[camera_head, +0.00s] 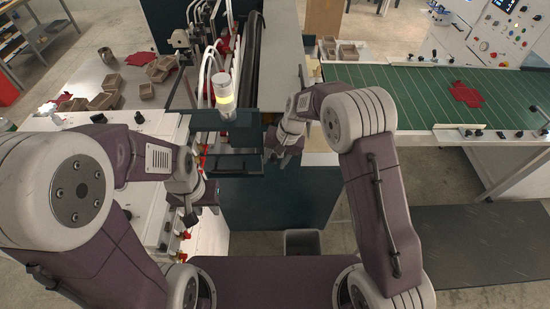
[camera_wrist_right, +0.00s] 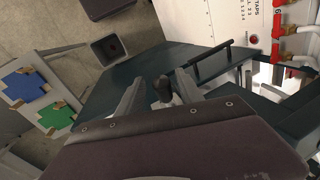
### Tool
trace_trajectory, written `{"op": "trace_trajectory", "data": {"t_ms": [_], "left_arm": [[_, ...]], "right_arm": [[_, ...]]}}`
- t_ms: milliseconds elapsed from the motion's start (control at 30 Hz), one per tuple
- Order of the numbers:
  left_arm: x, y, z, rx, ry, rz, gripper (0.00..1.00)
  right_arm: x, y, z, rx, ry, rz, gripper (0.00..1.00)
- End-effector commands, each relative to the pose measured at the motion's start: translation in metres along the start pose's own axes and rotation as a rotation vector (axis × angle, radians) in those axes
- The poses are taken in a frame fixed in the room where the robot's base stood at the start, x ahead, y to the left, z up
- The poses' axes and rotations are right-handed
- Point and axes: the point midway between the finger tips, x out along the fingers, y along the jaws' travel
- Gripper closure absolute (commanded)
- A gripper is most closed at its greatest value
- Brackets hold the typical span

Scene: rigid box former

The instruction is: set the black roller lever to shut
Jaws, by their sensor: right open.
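In the right wrist view a dark knob (camera_wrist_right: 162,88), which looks like the end of the black roller lever, stands between the fingers of my right gripper (camera_wrist_right: 158,93). The fingers are apart on either side of it; I cannot tell whether either touches it. In the head view my right gripper (camera_head: 281,153) is at the dark machine's right front corner, and the lever is hidden there behind the gripper. My left gripper (camera_head: 188,217) hangs by the front of the white cabinet at the left, with its fingertips too small to read.
A dark machine cabinet (camera_head: 270,205) stands below my right gripper. A black rail (camera_head: 238,174) runs just left of it. Red valve handles (camera_wrist_right: 283,31) line the white panel. A grey bin (camera_head: 303,242) sits on the floor. A green conveyor (camera_head: 400,95) lies at the right.

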Motion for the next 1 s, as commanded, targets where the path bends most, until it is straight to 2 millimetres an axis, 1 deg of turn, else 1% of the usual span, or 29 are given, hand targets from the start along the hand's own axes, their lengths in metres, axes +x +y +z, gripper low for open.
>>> {"op": "trace_trajectory", "data": {"t_ms": [67,100,167,200,233,267,1000], "left_arm": [[0.0004,0.0000,0.0001,0.000,0.000,0.000,0.68],[0.0004,0.0000,0.0001,0.000,0.000,0.000,0.68],[0.0004,0.0000,0.0001,0.000,0.000,0.000,0.68],[0.0004,0.0000,0.0001,0.000,0.000,0.000,0.68],[0.0004,0.0000,0.0001,0.000,0.000,0.000,0.68],[0.0004,0.0000,0.0001,0.000,0.000,0.000,0.68],[0.0004,0.0000,0.0001,0.000,0.000,0.000,0.68]], "right_arm": [[0.0001,0.0000,0.0001,0.000,0.000,0.000,0.57],[0.0001,0.0000,0.0001,0.000,0.000,0.000,0.62],[0.0000,0.0000,0.0001,0.000,0.000,0.000,0.79],[0.0000,0.0000,0.0001,0.000,0.000,0.000,0.90],[-0.0001,0.0000,0.0002,0.000,-0.001,0.000,0.98],[-0.0001,0.0000,0.0001,0.000,-0.001,0.000,1.00],[-0.0002,0.0001,0.0001,0.000,-0.001,0.000,1.00]]}}
